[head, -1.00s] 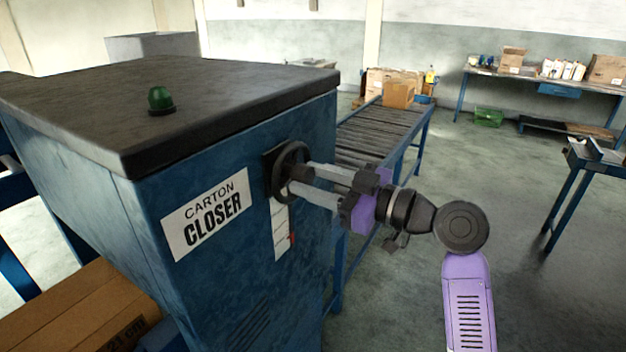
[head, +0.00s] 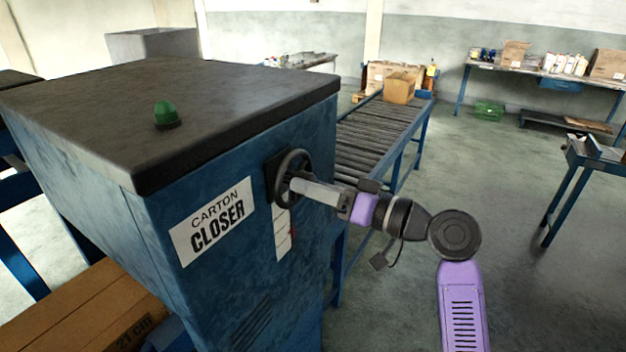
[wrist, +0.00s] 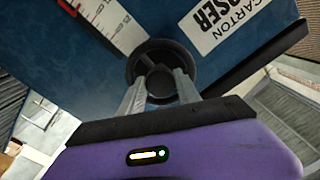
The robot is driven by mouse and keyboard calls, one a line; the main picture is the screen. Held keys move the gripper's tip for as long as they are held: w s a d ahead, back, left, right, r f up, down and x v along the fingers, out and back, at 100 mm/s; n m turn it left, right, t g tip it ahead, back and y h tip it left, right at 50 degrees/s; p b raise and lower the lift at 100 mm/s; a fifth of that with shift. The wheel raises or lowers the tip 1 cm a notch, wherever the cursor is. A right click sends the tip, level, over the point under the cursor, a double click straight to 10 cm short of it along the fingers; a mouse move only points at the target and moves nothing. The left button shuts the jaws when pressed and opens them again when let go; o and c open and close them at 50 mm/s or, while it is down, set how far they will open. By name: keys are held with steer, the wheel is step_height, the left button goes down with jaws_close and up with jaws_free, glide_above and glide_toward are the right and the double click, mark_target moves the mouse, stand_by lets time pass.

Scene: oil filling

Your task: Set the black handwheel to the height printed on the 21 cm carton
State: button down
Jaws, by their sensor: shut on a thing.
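The black handwheel (head: 293,172) is on the side of the blue carton closer (head: 150,220). It also shows in the wrist view (wrist: 184,63). My gripper (head: 296,183) is shut on the handwheel's hub, with the two fingers (wrist: 160,88) on either side of it in the wrist view. A white scale (head: 282,232) with a red mark runs below the wheel. In the wrist view the scale (wrist: 112,22) shows red and black marks and numbers near 25, partly cut off. The 21 cm carton (head: 100,305) lies at the lower left, its print readable.
A green lamp (head: 166,114) stands on the closer's dark top. A roller conveyor (head: 375,135) with a cardboard box (head: 399,88) runs behind my gripper. A back bench (head: 545,72) and a right-hand table (head: 600,155) stand apart, with open floor between.

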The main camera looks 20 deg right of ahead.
steer(key=m+p, duration=0.5)
steer(key=m, duration=0.6)
steer(key=shift+p, duration=0.4)
steer(key=c, duration=0.9)
jaws_free()
steer(key=shift+o, duration=0.2)
steer(key=shift+s, duration=0.1)
steer(key=b+v, duration=0.2)
steer(key=v, duration=0.5)
steer(key=shift+s+d, duration=0.25)
steer(key=shift+d, duration=0.05)
